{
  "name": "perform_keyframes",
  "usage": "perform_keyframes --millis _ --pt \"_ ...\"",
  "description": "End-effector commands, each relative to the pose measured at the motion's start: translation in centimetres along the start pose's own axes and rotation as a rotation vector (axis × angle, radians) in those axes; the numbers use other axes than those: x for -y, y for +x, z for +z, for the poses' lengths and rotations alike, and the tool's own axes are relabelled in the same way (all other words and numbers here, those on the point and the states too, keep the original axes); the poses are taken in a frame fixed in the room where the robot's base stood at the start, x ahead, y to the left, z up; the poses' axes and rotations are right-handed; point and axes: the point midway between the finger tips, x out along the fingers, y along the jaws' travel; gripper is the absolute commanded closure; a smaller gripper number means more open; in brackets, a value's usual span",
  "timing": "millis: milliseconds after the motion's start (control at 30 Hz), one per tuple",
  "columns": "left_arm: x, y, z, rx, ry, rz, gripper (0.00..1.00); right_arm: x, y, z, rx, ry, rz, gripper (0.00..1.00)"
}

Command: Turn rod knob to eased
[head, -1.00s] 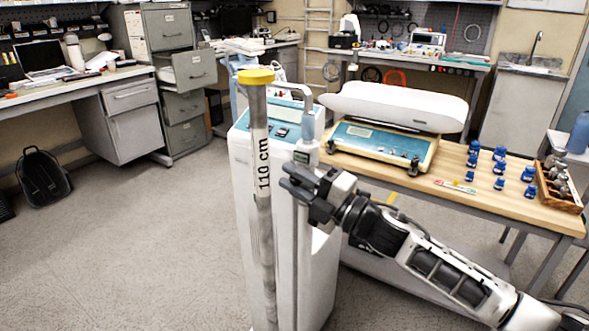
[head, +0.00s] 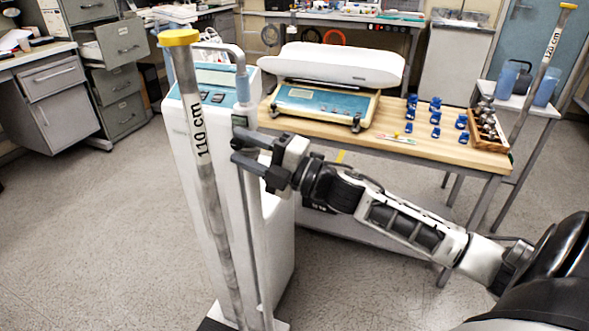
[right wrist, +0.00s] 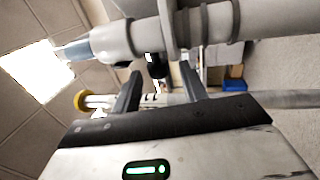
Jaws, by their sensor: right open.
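A thin grey upright rod with a blue sleeve (head: 242,86) stands at the side of the white cabinet unit (head: 205,190). A small black knob-like piece (head: 240,121) sits on it below the sleeve. In the right wrist view the light grey rod (right wrist: 205,25) crosses the top, with a small black knob (right wrist: 155,66) below it. My right gripper (head: 236,149) is open at the rod; in the wrist view its fingers (right wrist: 158,78) straddle the knob's position, with a gap on both sides. Whether the fingertips touch the rod is unclear. My left gripper is out of view.
A grey pole marked 110 cm, with a yellow cap (head: 178,38), stands close in front of the unit. Open floor lies at left.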

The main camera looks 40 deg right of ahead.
Motion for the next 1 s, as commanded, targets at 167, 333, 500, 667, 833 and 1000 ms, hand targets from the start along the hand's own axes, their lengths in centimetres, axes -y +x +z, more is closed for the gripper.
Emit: perform_keyframes --millis 167,333,500,667,833,1000 --pt "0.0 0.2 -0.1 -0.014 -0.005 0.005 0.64 0.4 -3.6 -0.1 0.000 0.000 -0.006 0.57" --pt "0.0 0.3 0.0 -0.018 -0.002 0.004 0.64 0.3 -6.8 -0.1 0.002 0.003 -0.006 0.57" --pt "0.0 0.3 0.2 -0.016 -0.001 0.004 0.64 0.2 -10.0 0.0 0.002 0.003 -0.005 0.57" --pt "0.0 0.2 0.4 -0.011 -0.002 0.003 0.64 0.1 -12.2 0.0 0.001 0.002 -0.003 0.57" --pt "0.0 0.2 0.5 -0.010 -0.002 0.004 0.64 0.1 -13.4 0.0 -0.001 0.000 -0.002 0.57" --pt "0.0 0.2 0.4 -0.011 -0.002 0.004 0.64 0.0 -13.6 0.0 -0.001 -0.001 -0.001 0.57"
